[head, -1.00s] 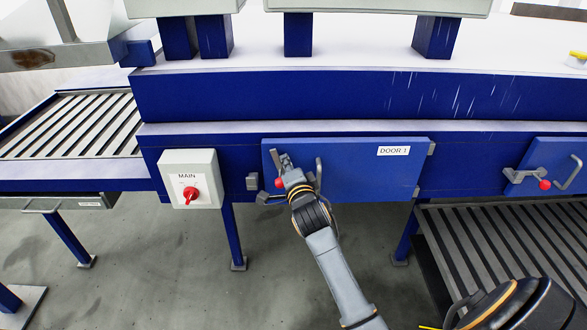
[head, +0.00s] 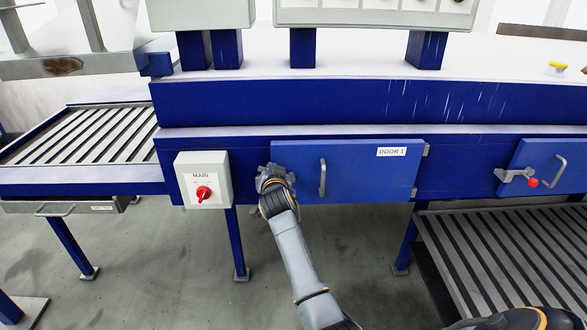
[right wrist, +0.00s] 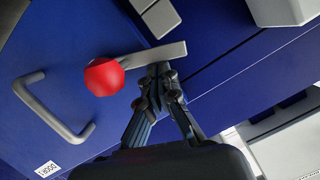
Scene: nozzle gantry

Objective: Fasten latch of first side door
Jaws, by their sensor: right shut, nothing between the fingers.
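The blue first side door (head: 375,172), labelled DOOR 1, sits flat in the front panel with its grey pull handle (head: 322,177). The right wrist view shows the door's grey latch lever (right wrist: 150,56) with a red ball knob (right wrist: 104,77). A grey two-part block (right wrist: 156,16) lies beside the lever, with a gap visible between them. My right gripper (head: 272,174) is at the door's left end and hides the latch in the head view. Its shut, empty fingertips (right wrist: 158,72) are close against the lever's side; contact is unclear. My left gripper is not in view.
The MAIN switch box (head: 202,180) with a red knob stands out from the panel just left of my right gripper. Another door (head: 550,160) with a red-knobbed latch (head: 532,182) is at the right. A slatted conveyor (head: 490,250) lies below it.

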